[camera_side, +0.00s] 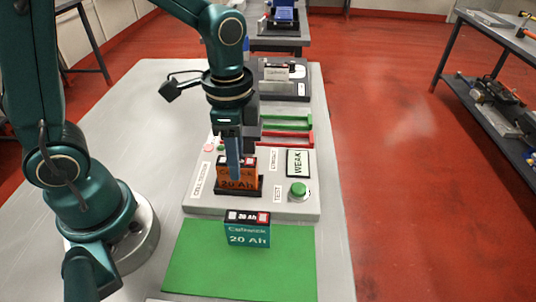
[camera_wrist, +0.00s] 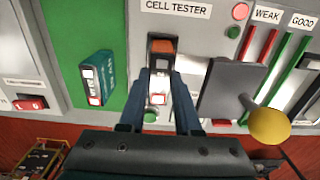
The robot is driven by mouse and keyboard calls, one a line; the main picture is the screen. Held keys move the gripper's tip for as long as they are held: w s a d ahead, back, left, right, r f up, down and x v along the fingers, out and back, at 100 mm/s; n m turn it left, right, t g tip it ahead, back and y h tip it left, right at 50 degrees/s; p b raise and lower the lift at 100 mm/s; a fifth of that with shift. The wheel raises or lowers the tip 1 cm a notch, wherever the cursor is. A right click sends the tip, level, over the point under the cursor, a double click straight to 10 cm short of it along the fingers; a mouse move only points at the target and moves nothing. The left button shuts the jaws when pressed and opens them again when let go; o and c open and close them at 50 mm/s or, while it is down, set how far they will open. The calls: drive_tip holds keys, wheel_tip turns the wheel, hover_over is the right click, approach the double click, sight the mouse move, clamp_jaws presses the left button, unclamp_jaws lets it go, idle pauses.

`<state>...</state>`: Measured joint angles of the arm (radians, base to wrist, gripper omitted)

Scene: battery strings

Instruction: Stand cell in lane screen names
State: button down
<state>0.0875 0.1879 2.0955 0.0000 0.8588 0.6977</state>
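An orange 20 Ah cell (camera_side: 237,178) stands upright in the dark slot of the cell tester (camera_side: 215,199). In the wrist view its top (camera_wrist: 162,46) shows between my fingers. My gripper (camera_side: 232,160) points down over this cell. In the wrist view the fingertips (camera_wrist: 160,80) lie along both sides of the cell with no clear gap. The tester screen (camera_side: 298,162) reads WEAK. The red lane (camera_wrist: 262,45) lies under the WEAK label, and the green lane (camera_wrist: 290,65) under GOOD. A teal 20 Ah cell (camera_side: 247,235) stands on the green mat (camera_side: 200,262).
The green test button (camera_side: 298,189) sits right of the slot. A dark unit (camera_side: 287,88) is farther back. The table is clear left of the tester.

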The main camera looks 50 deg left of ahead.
drive_tip(key=shift+r, duration=2.5)
drive_tip(key=shift+w+r, duration=0.2)
drive_tip(key=shift+w, duration=0.05)
drive_tip(key=w+a+r+n, duration=0.3)
drive_tip(key=w+a+r, duration=0.3)
drive_tip(key=a+r, duration=0.35)
drive_tip(key=w+d+f+m, duration=0.2)
drive_tip(key=w+f+m, duration=0.1)
drive_tip(key=w+f, duration=0.5)
drive_tip(key=shift+w+d, duration=0.25)
drive_tip(key=shift+w, duration=0.55)
